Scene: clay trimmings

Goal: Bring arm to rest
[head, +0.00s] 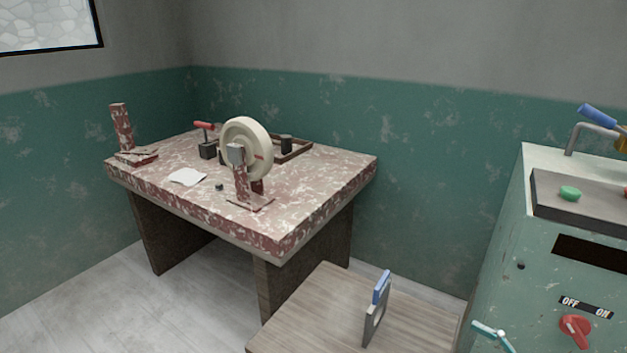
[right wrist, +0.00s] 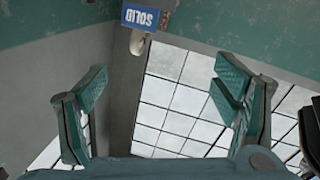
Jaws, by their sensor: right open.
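My right gripper (right wrist: 161,76) shows in the right wrist view, with its two teal fingers spread wide apart. Nothing is between the fingers. Beyond them are a grey wall and a floor of pale square tiles, well away from the fingertips. My left gripper is not in view. No gripper that I can make out shows in the head view.
A mottled red-and-white table (head: 325,188) bears a pale wheel (head: 238,138) and small tools. A wooden surface (head: 318,305) holds a blue-handled piece (head: 376,308). A green cabinet (head: 535,290) stands right. A blue "SOLID" sign (right wrist: 141,17) appears upside down.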

